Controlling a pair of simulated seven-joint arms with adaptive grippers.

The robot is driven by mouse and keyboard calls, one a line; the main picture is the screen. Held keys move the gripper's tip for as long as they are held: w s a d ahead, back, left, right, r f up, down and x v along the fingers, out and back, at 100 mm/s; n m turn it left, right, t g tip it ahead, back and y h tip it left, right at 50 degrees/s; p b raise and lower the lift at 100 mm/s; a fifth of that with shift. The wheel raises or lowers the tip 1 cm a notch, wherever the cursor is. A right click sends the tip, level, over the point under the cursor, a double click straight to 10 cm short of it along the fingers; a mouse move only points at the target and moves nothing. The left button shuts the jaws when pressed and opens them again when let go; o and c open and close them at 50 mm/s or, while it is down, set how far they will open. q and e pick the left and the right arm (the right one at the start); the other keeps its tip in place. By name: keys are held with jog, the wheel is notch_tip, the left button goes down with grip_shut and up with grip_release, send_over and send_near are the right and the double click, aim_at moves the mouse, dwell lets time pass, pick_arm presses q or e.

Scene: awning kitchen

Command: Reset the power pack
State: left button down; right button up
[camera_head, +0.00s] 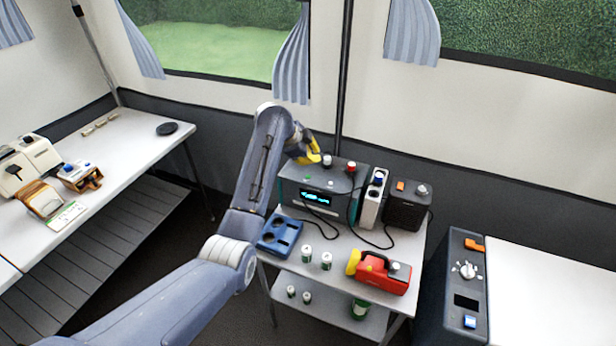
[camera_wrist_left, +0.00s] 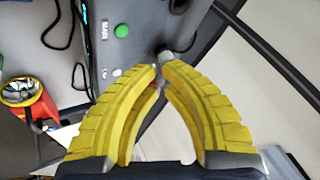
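The power pack (camera_head: 292,192) is a dark box with a teal edge and a lit cyan display (camera_head: 317,199). It stands at the back of the small white table. On its top are a pale-tipped knob or switch (camera_head: 327,160), a red-topped knob (camera_head: 351,168) and a green button (camera_head: 308,176). The green button (camera_wrist_left: 122,31) also shows in the left wrist view, beside a "MAIN" label. My left gripper (camera_head: 317,155) has yellow fingers, brought nearly together beside the pale-tipped knob (camera_wrist_left: 167,57). I cannot tell whether they touch it. My right gripper is out of view.
A white unit (camera_head: 371,203) and a dark box (camera_head: 405,207) stand right of the pack, with loose cables in front. A dark cabinet (camera_head: 455,285) stands at right.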

aim_at(317, 172)
pick_arm(q)
jog(key=shift+f, duration=2.05)
jog(key=shift+f, duration=0.8)
dwell(0.9)
jog(key=shift+r, duration=0.75)
jog(key=shift+r, duration=0.1)
jog(key=shift+r, duration=2.45)
